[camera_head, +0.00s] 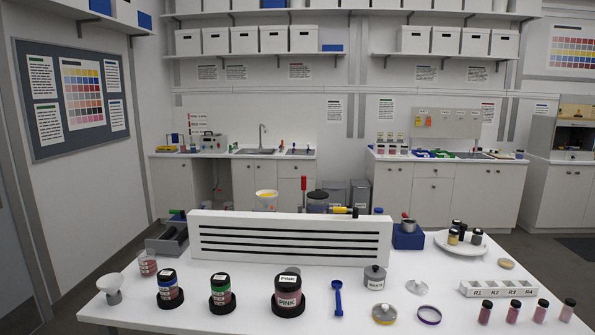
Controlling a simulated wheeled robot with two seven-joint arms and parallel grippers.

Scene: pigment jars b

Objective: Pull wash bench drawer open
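Neither of my grippers is in view. Two white benches stand against the back wall, and no readable label shows which is the wash bench. The left back bench (243,185) has a sink and a tall tap (262,135), with a drawer front (296,169) at its right end above a door. The right back bench (495,190) has a sink-like recess in its top and a drawer front (434,171) in its middle above a door. Both drawer fronts look closed. Their handles are too small to make out well.
A white table (250,315) with pigment jars (289,293), a blue scoop (337,297) and a slotted white panel (290,238) fills the foreground, between me and the benches. Bins (334,193) stand between the benches. Grey floor (500,243) shows at the right.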

